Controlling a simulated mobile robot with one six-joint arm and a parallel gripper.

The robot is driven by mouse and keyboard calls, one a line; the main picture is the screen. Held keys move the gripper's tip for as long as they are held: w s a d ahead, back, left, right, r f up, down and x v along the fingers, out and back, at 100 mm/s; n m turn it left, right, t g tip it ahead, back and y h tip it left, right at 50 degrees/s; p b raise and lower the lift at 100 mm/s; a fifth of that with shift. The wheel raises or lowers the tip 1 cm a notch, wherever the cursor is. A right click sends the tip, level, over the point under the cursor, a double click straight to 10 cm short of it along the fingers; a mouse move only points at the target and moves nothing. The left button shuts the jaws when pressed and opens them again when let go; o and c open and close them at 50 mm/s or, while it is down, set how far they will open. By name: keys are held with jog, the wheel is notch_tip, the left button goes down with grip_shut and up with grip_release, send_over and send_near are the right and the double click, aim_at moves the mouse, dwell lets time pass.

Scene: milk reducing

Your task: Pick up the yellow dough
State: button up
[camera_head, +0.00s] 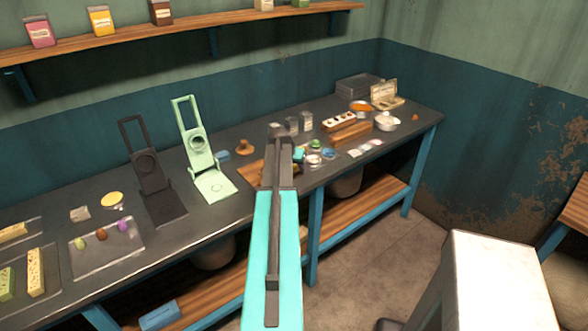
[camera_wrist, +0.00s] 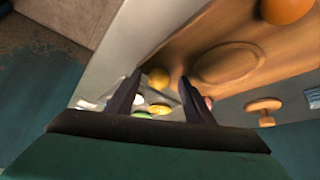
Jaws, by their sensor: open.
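A small yellow ball (camera_wrist: 158,78), which looks like the yellow dough, shows between my fingertips in the wrist view, at the edge of a wooden board (camera_wrist: 215,35). My gripper (camera_wrist: 161,90) is open, with its two dark fingers apart on either side of the ball in that view. I cannot tell how far the ball lies beyond the fingertips. In the head view my gripper (camera_head: 281,130) reaches over the dark workbench (camera_head: 225,225), and my arm hides the ball and part of the wooden board (camera_head: 248,174).
A pale green press (camera_head: 203,150) and a black press (camera_head: 150,172) stand to the left.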

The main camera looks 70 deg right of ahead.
jog(key=shift+c, duration=0.5)
jog(key=c, duration=1)
jog(key=shift+r, duration=0.1)
jog(key=shift+r+b, duration=1)
jog(key=shift+r, duration=0.65)
jog(key=shift+s+a+r+b, duration=0.25)
jog(key=shift+s+a+b, duration=0.45)
jog(key=shift+s+a, duration=1.2)
jog(key=shift+s+a+r+b, duration=0.25)
jog(key=shift+s+a+b, duration=0.4)
jog(key=shift+s+a, duration=1.25)
jog(key=shift+s+a+r+b, duration=0.25)
jog(key=shift+s+a+b, duration=0.45)
jog(key=shift+s+a, duration=1.15)
jog(key=shift+w+a, duration=0.55)
